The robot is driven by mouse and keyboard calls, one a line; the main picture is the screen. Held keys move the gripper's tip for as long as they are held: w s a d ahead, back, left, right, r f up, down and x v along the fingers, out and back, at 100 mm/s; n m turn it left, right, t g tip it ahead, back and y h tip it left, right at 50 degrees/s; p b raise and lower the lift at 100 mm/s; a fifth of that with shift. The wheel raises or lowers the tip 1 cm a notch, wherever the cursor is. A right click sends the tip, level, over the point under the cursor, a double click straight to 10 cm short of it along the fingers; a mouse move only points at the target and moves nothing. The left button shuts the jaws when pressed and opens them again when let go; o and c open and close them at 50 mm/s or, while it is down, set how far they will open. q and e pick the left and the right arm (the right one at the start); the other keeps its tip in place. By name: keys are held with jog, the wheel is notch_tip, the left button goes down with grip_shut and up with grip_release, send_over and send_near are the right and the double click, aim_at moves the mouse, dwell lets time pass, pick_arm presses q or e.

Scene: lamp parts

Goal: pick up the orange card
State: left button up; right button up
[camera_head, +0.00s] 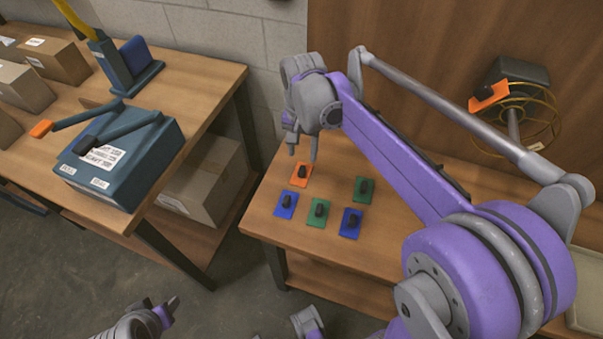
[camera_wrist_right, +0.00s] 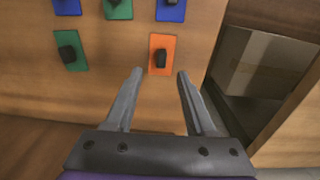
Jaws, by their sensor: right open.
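The orange card (camera_head: 302,181) lies flat on the right wooden table, with a black knob on it. It also shows in the right wrist view (camera_wrist_right: 168,42), just past the fingertips. My right gripper (camera_head: 303,153) is open and empty, pointing down above the card's far side. In the right wrist view its two fingers (camera_wrist_right: 160,74) are spread, roughly in line with the card's two sides. I see no contact with the card. My left gripper (camera_head: 165,312) is partly in view at the bottom edge; its jaws are unclear.
Blue cards (camera_head: 285,205) and green cards (camera_head: 317,212) with black knobs lie close by the orange one. A cardboard box (camera_head: 208,182) sits on a low shelf left of the table. A wire spool (camera_head: 514,125) with another orange piece (camera_head: 489,97) is at the back right.

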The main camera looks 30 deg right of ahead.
aim_at(302, 169)
notch_tip(302, 169, down, 7)
jog(key=shift+w+f+b, duration=0.15)
jog(key=shift+b, duration=0.15)
grip_shut()
dwell(0.3)
